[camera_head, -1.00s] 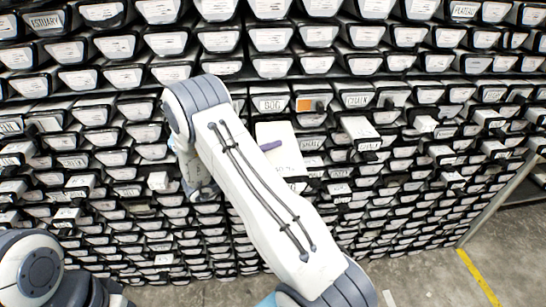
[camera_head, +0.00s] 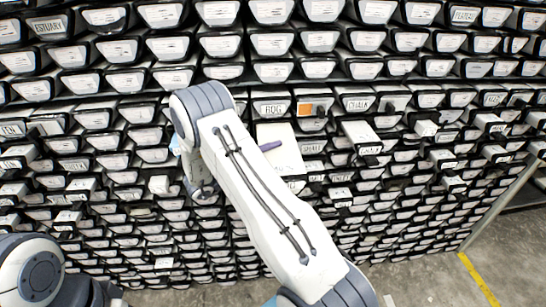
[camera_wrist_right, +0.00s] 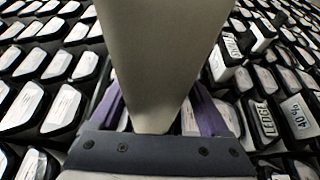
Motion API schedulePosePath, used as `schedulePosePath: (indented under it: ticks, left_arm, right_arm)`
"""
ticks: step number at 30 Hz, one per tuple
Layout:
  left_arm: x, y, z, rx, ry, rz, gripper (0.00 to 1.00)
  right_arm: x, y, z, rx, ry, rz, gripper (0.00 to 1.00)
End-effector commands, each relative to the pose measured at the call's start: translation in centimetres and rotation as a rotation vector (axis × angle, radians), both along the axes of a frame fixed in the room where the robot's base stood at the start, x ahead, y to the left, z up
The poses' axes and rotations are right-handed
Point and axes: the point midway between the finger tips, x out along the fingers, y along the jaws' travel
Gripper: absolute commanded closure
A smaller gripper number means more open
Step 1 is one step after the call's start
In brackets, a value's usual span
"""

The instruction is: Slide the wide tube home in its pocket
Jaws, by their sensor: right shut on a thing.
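The wide tube (camera_head: 284,160) is a pale, broad piece sticking out of the rack below the BOG label. In the right wrist view the tube (camera_wrist_right: 165,50) is large and grey-beige and runs up between the purple fingers. My right gripper (camera_head: 270,146) is shut on it; one purple finger shows in the head view. Both fingers of my right gripper (camera_wrist_right: 158,112) flank the tube in the wrist view. My right forearm hides part of the rack left of the tube. The tube's far end and its pocket opening are hidden. My left gripper is out of view.
A rack (camera_head: 330,68) of black-rimmed pockets with white labelled ends fills the view. Several boxes stick out, one (camera_head: 362,134) right of the tube. An orange-marked end (camera_head: 305,108) sits near the BOG label (camera_head: 272,107). Bare floor (camera_head: 500,255) lies at lower right.

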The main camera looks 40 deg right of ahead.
Motion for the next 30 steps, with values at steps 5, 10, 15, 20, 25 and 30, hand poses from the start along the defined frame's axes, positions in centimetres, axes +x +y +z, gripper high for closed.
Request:
schedulePosePath:
  ticks: [5, 10, 15, 20, 25, 30]
  left_arm:
    - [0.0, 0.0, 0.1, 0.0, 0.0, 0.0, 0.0]
    - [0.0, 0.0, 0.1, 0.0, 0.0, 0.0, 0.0]
    - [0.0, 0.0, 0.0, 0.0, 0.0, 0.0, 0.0]
    - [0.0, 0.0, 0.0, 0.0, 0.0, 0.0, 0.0]
    - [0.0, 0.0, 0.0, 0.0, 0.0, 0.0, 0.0]
    - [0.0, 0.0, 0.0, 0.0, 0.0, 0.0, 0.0]
  right_arm:
    - [0.4, -0.2, 0.4, -0.008, -0.004, 0.0, 1.0]
    - [0.7, -0.4, 0.4, -0.008, -0.004, 0.001, 1.0]
    - [1.0, -0.6, 0.4, -0.008, -0.004, 0.001, 1.0]
    - [1.3, -0.7, 0.3, -0.008, -0.004, 0.001, 1.0]
    - [1.6, -0.9, 0.3, -0.008, -0.005, 0.001, 1.0]
    - [1.9, -1.1, 0.3, -0.006, -0.003, 0.0, 1.0]
